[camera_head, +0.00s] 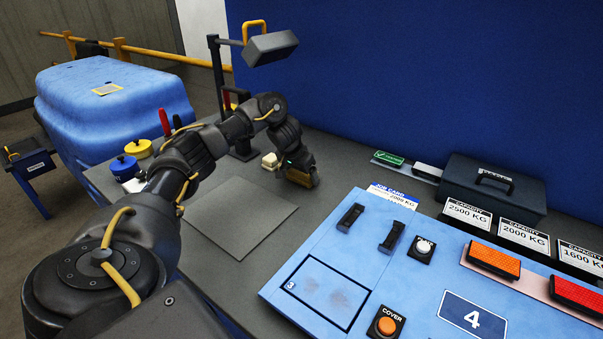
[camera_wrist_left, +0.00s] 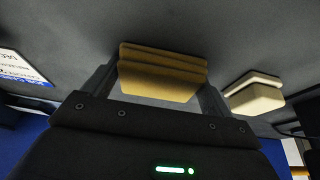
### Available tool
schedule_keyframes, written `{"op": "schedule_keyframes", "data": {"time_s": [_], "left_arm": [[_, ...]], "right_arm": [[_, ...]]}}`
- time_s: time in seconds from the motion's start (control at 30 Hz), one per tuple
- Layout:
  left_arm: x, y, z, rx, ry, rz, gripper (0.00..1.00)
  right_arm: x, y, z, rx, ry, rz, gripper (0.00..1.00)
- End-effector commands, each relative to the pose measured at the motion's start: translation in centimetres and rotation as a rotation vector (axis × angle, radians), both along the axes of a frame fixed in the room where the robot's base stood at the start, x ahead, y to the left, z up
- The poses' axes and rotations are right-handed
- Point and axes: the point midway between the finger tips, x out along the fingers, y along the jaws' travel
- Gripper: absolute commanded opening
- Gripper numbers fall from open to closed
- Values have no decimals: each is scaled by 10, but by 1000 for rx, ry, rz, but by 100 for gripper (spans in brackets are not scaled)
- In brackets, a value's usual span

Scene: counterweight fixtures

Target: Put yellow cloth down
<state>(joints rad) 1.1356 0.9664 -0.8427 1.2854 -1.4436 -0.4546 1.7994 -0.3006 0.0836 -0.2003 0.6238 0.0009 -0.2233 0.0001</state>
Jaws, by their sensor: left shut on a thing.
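The yellow cloth (camera_wrist_left: 162,72) is a folded, layered mustard-coloured pad between the two fingers of my left gripper in the left wrist view. My left gripper (camera_head: 299,181) is shut on it, low over the dark worktop (camera_head: 338,161) behind the blue panel. In the head view only a small brownish part of the cloth shows at the fingers. I cannot tell whether it touches the worktop. A cream folded pad (camera_head: 270,160) lies just left of the gripper, apart from it; it also shows in the left wrist view (camera_wrist_left: 254,94). My right gripper is out of view.
A grey mat (camera_head: 240,221) lies empty in front. The blue panel (camera_head: 345,265) with switches and a job card (camera_head: 393,196) is at right. A lamp stand (camera_head: 218,80) rises behind my arm. A black toolbox (camera_head: 492,186) stands at back right. Blue and yellow pots (camera_head: 125,167) sit left.

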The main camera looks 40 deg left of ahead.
Motion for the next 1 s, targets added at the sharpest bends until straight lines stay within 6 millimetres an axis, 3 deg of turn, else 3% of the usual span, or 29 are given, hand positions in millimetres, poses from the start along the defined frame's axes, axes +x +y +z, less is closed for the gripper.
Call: {"op": "schedule_keyframes", "data": {"time_s": [0.3, 0.33, 0.43, 0.73, 0.87, 1.0], "left_arm": [[-2, -1, -13, 1, 10, -1, 64], [-2, -1, -13, 2, 12, -2, 86], [-3, -1, -15, 3, 16, -3, 99], [-2, -5, -15, 0, 19, -12, 100], [-1, -5, -3, -1, 14, -14, 100], [-14, -2, 33, 4, 11, -8, 100]], "right_arm": [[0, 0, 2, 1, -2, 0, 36], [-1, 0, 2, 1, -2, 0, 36], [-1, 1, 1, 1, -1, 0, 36], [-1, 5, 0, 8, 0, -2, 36], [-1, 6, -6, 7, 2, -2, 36], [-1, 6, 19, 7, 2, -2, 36]]}}
